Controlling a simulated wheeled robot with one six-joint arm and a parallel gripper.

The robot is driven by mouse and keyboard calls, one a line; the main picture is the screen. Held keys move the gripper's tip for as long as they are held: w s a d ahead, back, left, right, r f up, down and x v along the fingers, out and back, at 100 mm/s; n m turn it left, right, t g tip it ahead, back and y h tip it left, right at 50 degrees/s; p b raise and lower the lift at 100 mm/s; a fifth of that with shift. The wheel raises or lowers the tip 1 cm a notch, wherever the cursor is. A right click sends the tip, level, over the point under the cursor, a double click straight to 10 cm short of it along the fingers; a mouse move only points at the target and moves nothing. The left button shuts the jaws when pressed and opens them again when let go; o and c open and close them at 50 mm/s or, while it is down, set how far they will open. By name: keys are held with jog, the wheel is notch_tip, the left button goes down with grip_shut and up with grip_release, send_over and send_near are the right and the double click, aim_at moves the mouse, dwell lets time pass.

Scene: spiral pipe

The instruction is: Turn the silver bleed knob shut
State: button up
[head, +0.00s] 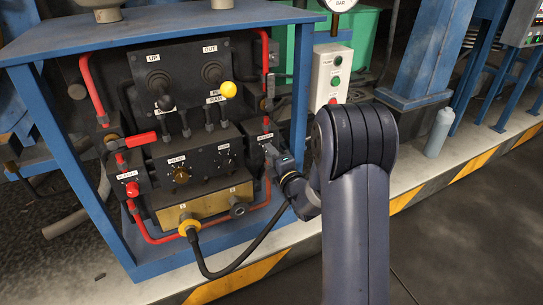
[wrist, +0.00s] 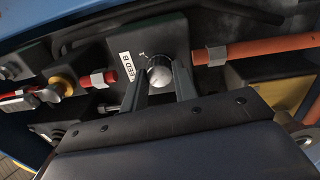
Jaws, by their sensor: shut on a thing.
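The silver bleed knob (wrist: 160,73) shows in the wrist view on a dark panel, beside a white label ending in "EED B" (wrist: 125,68). My gripper (wrist: 161,82) has its two dark fingers on either side of the knob and is shut on it. A small pointer mark shows on the panel just above the knob. In the head view my gripper (head: 272,154) reaches the right side of the black valve block, and my gripper and wrist hide the knob there.
A blue frame (head: 60,150) surrounds the valve block. Red pipes (head: 95,90) and a black hose (head: 240,258) run around it. A yellow-topped lever (head: 228,89) stands above. A white button box (head: 331,75) is at the right, with open floor (head: 460,240) beyond.

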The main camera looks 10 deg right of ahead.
jog(key=shift+n, duration=0.6)
jog(key=o, duration=1)
jog(key=shift+c, duration=0.2)
jog(key=p+v, duration=0.2)
jog(key=v, duration=0.8)
jog(key=shift+s, duration=0.4)
